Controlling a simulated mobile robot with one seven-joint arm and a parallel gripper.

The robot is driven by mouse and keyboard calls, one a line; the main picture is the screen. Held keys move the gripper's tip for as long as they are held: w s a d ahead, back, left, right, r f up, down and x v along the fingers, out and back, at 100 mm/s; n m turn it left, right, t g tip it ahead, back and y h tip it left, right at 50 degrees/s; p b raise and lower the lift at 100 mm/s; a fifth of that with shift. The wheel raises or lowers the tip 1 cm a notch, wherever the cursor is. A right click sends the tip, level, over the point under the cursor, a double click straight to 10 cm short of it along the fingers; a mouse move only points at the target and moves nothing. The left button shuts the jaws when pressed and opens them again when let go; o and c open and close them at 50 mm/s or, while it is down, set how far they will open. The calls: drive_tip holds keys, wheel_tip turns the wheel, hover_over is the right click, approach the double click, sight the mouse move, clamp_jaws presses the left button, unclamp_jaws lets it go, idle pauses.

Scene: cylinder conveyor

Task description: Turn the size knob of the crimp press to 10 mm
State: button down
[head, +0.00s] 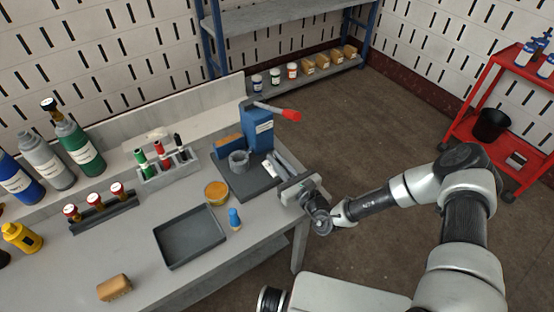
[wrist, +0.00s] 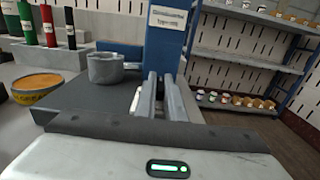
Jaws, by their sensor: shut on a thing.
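The crimp press (head: 259,130) is a blue upright body with a white label and a red-tipped lever, standing on a dark base plate (head: 236,184). In the wrist view its blue column (wrist: 171,45) rises straight ahead. A grey ring-shaped cup (head: 238,160) stands on the plate, left of my fingers; it also shows in the wrist view (wrist: 105,68). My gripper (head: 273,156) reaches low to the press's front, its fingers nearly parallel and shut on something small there. In the wrist view the fingertips (wrist: 161,75) cover the size knob; its setting cannot be read.
A rack of coloured tubes (head: 167,166) stands behind. The floor right of the bench is clear up to a red cart (head: 490,115).

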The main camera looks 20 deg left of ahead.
drive_tip(key=c, duration=1.8)
unclamp_jaws()
drive_tip(key=shift+c, duration=0.2)
drive_tip(key=v, duration=1.7)
drive_tip(key=shift+s+d+p, duration=0.1)
drive_tip(key=shift+d+p, duration=0.15)
drive_tip(key=shift+p, duration=0.05)
